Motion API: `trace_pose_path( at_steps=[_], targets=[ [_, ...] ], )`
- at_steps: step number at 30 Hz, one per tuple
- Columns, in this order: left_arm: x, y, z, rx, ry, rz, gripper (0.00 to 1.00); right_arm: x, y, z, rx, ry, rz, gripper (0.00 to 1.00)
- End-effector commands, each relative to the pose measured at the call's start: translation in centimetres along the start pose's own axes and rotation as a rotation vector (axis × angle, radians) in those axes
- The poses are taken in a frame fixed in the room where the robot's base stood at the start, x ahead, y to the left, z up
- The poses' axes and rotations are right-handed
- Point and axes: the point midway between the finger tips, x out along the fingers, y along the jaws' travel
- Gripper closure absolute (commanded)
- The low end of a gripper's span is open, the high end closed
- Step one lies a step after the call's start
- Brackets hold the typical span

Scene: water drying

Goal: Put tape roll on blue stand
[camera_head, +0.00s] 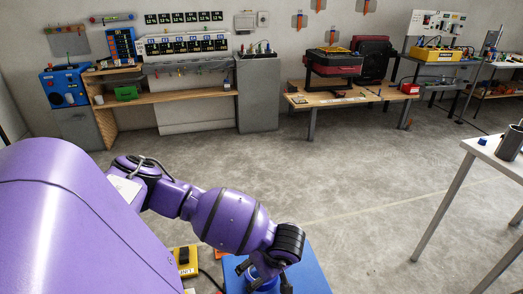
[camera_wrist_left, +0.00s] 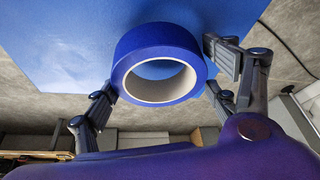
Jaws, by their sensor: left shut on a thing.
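The tape roll (camera_wrist_left: 152,38) is blue with a pale inner core. In the left wrist view it sits between the two fingers of my left gripper (camera_wrist_left: 163,70), which is shut on it. In the head view my left gripper (camera_head: 265,277) points down over the blue stand (camera_head: 312,272), and only a little of the roll shows between the fingers. The flat blue top of the stand also shows behind the roll in the left wrist view (camera_wrist_left: 60,45). I cannot tell whether the roll touches the stand. My right gripper is not in view.
A yellow box (camera_head: 185,261) with a black top and a red item (camera_head: 221,254) lie left of the stand. A white table (camera_head: 490,150) stands at the right. Workbenches (camera_head: 160,99) line the back wall. The grey floor (camera_head: 350,190) between is clear.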

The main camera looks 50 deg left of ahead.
Motion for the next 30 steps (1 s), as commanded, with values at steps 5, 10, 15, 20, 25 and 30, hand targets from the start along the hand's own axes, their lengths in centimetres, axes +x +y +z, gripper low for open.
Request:
trace_pose_path(
  at_steps=[5, 10, 15, 20, 25, 30],
  targets=[
    [1.45, -0.03, 0.65, 0.001, 0.0, 0.0, 0.48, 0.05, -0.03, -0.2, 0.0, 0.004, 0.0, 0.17],
    [1.4, -0.04, 0.62, 0.001, 0.0, 0.0, 0.48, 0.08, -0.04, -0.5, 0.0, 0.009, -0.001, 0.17],
    [1.54, -0.06, 0.69, 0.001, 0.0, 0.0, 0.1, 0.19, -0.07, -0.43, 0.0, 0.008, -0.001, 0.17],
    [1.53, -0.06, 0.68, 0.0, 0.0, -0.001, 0.02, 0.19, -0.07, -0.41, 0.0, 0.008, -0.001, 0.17],
    [1.52, -0.06, 0.67, 0.0, 0.0, -0.001, 0.02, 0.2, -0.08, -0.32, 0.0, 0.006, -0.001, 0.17],
    [1.07, 0.0, 0.59, 0.0, 0.0, 0.001, 0.02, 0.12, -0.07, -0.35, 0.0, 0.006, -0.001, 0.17]
  ],
)
